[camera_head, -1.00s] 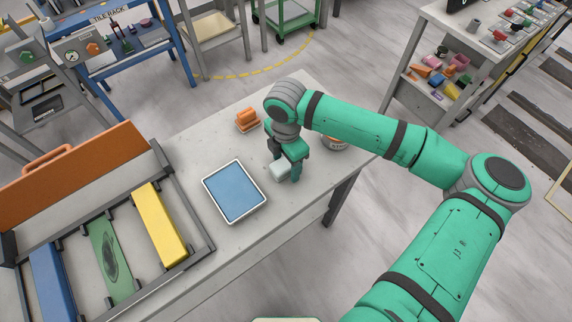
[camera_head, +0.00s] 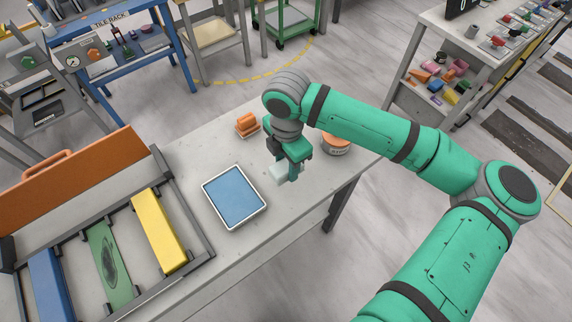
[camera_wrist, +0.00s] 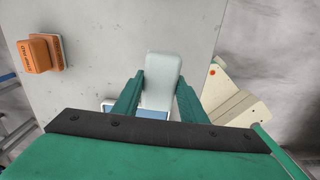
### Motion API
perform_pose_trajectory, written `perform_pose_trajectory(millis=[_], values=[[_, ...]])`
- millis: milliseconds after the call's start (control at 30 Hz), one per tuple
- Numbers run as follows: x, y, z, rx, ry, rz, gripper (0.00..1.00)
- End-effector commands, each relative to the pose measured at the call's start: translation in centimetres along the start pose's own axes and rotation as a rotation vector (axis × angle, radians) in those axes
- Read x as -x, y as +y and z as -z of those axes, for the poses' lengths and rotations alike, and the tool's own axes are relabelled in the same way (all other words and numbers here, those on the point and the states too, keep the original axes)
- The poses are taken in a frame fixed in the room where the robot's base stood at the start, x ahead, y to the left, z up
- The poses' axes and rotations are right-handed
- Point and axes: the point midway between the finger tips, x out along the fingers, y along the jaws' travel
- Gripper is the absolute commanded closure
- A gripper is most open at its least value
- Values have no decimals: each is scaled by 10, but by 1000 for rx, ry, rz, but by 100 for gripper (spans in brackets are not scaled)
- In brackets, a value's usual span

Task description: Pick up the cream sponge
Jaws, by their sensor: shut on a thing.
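The cream sponge (camera_head: 279,172) is a pale, rounded block. It also shows in the wrist view (camera_wrist: 161,82), upright between the two green fingers. My gripper (camera_head: 288,172) is shut on it, over the right part of the stone slab. In the wrist view the fingers (camera_wrist: 160,95) touch the block on both sides. The sponge appears to be a little above the slab, but its underside is hidden and the exact gap cannot be told.
A white-rimmed tray with a blue inside (camera_head: 205,184) lies left of my gripper. An orange block (camera_head: 246,123) stands behind it, and a round orange-topped tin (camera_head: 336,145) stands to the right. A rack (camera_head: 196,212) with coloured bars fills the left.

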Motion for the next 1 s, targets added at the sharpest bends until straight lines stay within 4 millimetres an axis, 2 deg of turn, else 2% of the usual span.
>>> perform_pose_trajectory(millis=[33, 167, 300, 500, 700, 1000], values=[[12, -8, 4, 1, -2, -3, 86], [39, -30, 15, 1, -3, -3, 86], [52, -60, 32, 1, -1, -2, 86], [66, -88, 47, 0, -2, -2, 86], [74, -102, 55, -1, -2, -1, 86], [75, -105, 56, -1, -1, 0, 86]])
